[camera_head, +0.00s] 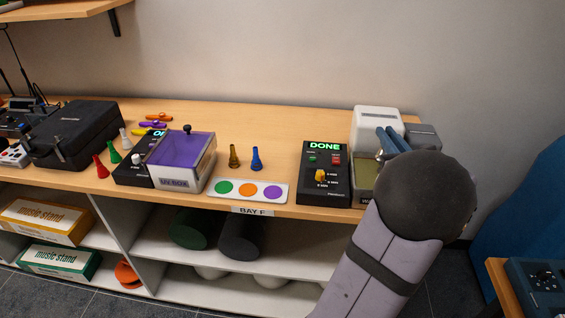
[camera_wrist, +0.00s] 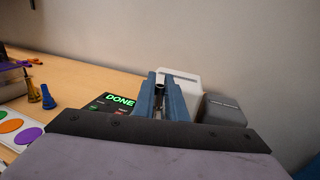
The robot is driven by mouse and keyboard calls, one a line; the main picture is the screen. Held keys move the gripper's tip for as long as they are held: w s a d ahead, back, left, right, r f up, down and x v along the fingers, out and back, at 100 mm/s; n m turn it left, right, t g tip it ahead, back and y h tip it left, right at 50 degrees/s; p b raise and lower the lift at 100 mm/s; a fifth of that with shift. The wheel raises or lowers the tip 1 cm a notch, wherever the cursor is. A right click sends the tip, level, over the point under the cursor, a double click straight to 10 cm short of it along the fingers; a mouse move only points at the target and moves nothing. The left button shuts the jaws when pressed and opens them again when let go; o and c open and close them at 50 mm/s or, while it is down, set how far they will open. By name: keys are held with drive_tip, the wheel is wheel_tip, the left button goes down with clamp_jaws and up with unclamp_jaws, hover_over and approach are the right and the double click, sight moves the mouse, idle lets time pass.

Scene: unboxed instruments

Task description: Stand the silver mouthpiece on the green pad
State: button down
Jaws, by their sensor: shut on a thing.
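The green pad (camera_head: 224,187) is the left of three coloured discs on a white card near the shelf's front edge. It also shows in the wrist view (camera_wrist: 11,126), at the left edge. My gripper (camera_head: 381,154) is at the right end of the shelf, over an open-topped container (camera_head: 363,184). In the wrist view its blue fingers (camera_wrist: 160,90) are shut on a small, grey, round-ended piece (camera_wrist: 159,87) that looks like the silver mouthpiece. Most of it is hidden by the fingers and the wrist.
A black box reading DONE (camera_head: 323,175) stands between the card and the container. A gold mouthpiece (camera_head: 234,156) and a blue one (camera_head: 256,159) stand behind the card. The purple-lidded UV box (camera_head: 185,160) is left of it. A white block (camera_head: 378,120) stands behind my gripper.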

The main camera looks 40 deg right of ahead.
drive_tip(key=w+a+f+n+t+y+b, duration=0.2)
drive_tip(key=w+a+n+y, duration=0.4)
drive_tip(key=w+a, duration=0.95)
drive_tip(key=w+a+n+g+y, duration=0.1)
drive_tip(key=w+a+n+y, duration=0.1)
drive_tip(key=w+a+y, duration=0.55)
drive_tip(key=w+a+n+y, duration=0.2)
drive_tip(key=w+a+y, duration=0.15)
drive_tip(key=a, duration=0.75)
drive_tip(key=shift+n+h, duration=0.3)
drive_tip(key=shift+h, duration=0.3)
drive_tip(key=shift+w+d+f, duration=0.1)
drive_tip(key=shift+w+f, duration=0.1)
drive_tip(key=shift+f, duration=1.95)
drive_tip(key=shift+w+d+f, duration=0.1)
drive_tip(key=shift+w+f, duration=0.05)
drive_tip(key=shift+f, duration=1.95)
drive_tip(key=shift+f, duration=0.15)
drive_tip(key=shift+f+b, duration=0.15)
drive_tip(key=shift+b, duration=0.15)
drive_tip(key=c, duration=1.8)
unclamp_jaws()
